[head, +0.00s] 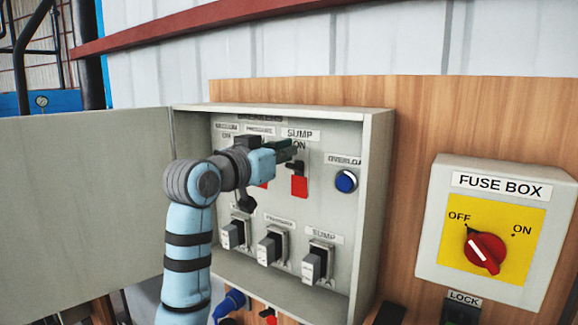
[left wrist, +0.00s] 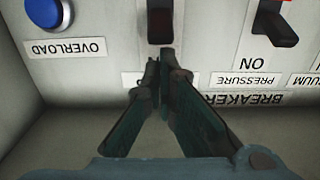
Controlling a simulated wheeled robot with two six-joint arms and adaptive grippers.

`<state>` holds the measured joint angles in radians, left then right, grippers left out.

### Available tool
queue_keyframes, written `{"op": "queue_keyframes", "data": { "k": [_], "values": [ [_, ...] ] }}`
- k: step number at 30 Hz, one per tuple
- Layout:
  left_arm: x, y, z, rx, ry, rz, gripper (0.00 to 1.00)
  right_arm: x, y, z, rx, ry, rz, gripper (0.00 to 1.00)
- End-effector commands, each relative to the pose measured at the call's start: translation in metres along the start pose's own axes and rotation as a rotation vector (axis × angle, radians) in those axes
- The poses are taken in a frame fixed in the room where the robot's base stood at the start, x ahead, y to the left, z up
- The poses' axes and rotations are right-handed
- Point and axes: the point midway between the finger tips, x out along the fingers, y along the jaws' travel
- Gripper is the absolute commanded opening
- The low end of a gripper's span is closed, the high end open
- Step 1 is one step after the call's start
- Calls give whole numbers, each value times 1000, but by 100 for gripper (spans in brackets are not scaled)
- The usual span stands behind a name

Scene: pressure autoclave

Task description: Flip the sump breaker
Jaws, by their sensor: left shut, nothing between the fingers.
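The sump breaker (head: 299,186) is in the top row of the open breaker box (head: 378,190), under a SUMP label (head: 300,134). It has a black lever with a red patch below it. The left wrist view shows the sump breaker (left wrist: 160,24) upside down at top centre, partly hidden by my fingers. My left gripper (head: 292,148) is shut and empty, its fingertips close to the upper end of the sump breaker. The fingers (left wrist: 163,55) come together just at the breaker's edge; I cannot tell whether they touch it. My right gripper is not in view.
The pressure breaker (left wrist: 274,24) is beside the sump breaker. A blue overload button (head: 346,181) is to its right. Several grey switches fill the lower row. The box door (head: 85,205) stands open at left. A fuse box (head: 498,200) with a red knob is at right.

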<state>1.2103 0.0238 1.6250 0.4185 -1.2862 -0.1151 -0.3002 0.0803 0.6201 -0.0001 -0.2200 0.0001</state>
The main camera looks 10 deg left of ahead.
Motion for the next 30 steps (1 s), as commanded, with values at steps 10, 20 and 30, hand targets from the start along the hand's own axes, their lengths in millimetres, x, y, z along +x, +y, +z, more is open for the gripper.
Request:
{"op": "queue_keyframes", "data": {
  "k": [10,20,30],
  "values": [
    [0,0,0,0,0,0,0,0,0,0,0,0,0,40],
    [0,0,3,0,0,0,0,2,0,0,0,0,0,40],
    [0,0,14,0,-1,0,0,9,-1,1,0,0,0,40]
  ]
}}
